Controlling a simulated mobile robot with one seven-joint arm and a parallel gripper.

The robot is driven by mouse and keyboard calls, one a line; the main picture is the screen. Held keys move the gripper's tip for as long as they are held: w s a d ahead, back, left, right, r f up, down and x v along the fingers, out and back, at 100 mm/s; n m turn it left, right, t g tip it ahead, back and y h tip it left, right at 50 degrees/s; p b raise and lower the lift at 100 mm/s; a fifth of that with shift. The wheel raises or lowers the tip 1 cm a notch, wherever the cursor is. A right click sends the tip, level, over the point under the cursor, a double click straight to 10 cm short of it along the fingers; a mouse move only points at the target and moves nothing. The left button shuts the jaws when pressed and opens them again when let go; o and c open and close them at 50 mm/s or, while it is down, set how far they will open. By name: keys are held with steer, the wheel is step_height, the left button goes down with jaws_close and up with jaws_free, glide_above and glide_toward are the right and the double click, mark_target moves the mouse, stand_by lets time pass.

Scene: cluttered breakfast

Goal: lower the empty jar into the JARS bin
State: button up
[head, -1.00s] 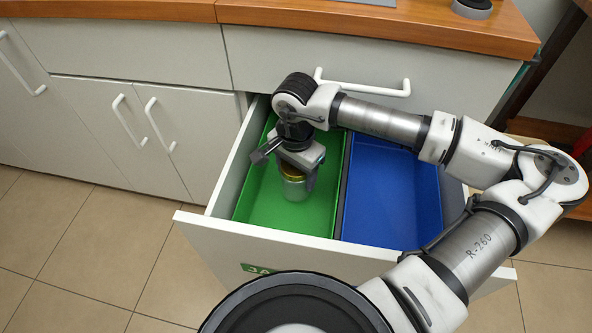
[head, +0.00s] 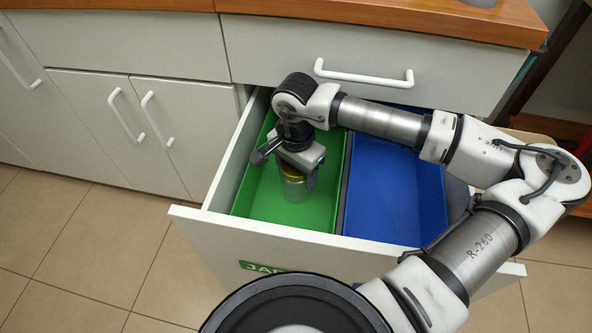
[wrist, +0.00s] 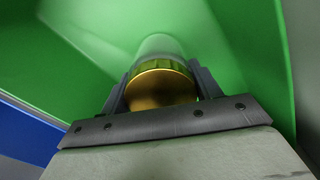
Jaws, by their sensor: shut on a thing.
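The jar (head: 294,188) is clear with a gold lid and hangs upright below my gripper (head: 298,176), inside the green bin. My gripper is shut on it near the lid. In the wrist view the gold lid (wrist: 160,88) sits between my two fingers (wrist: 158,95), with the clear body beyond it. The green bin (head: 258,192) is the left bin in the open drawer, and a green label starting "JA" (head: 262,267) is on the drawer front below it. I cannot tell whether the jar touches the bin floor.
A blue bin (head: 395,200) stands right of the green one and looks empty. The white drawer front (head: 215,229) and the closed upper drawer's handle (head: 365,78) are close to my arm. The wooden counter (head: 400,18) is above.

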steer(key=shift+f+b, duration=0.4)
steer(key=shift+b, duration=0.05)
steer(key=o, duration=1.1)
steer(key=shift+o, duration=0.2)
steer(key=shift+r, duration=0.15)
step_height(320, 180, up, 14)
steer(key=p, duration=0.3)
